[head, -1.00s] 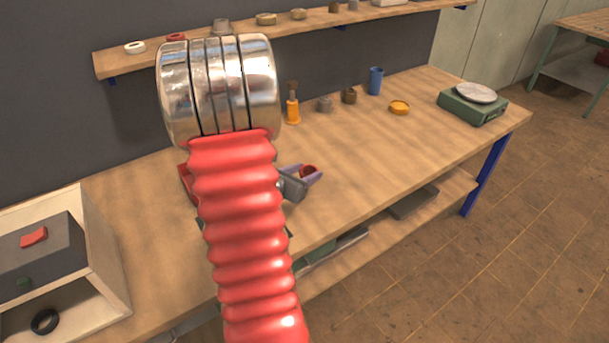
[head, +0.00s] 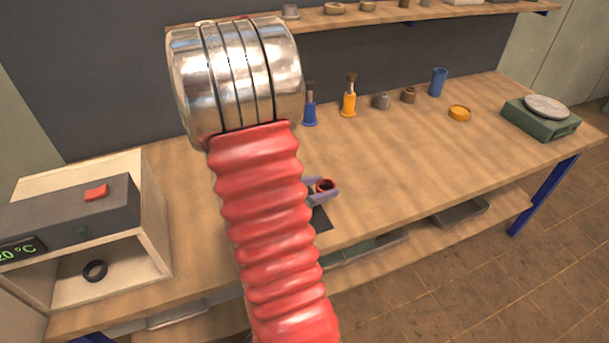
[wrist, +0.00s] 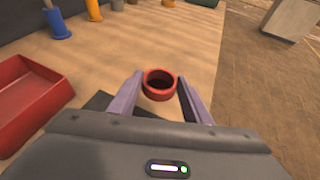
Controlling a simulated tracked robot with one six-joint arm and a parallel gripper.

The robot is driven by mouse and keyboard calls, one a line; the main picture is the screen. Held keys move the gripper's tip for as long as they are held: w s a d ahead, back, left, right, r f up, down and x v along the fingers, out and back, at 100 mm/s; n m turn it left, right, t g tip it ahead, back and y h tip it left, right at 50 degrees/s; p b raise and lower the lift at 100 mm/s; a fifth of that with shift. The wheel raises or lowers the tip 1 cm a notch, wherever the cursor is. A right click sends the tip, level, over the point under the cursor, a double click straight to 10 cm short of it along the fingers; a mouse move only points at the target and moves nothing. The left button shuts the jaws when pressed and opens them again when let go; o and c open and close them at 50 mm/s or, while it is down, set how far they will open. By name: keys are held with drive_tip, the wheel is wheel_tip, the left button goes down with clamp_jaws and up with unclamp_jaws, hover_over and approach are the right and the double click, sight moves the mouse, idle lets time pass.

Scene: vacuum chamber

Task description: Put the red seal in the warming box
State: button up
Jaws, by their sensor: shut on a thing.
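The red seal (wrist: 160,84) is a short red ring, held between the two purple fingers of my gripper (wrist: 160,94) in the wrist view. The warming box (head: 153,220) stands at the left of the head view, open at the front. It has a dark top panel with a red switch (head: 96,192) and a green display reading about 20 °C. A black ring (head: 95,270) lies inside it. My arm hides part of the bench.
A red tray (wrist: 30,98) lies left of my gripper in the wrist view.

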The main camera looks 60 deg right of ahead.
drive_tip(key=a, duration=0.7)
drive_tip(key=shift+w+g, duration=0.3)
drive_tip(key=shift+w, duration=0.1)
drive_tip(key=shift+s, duration=0.15)
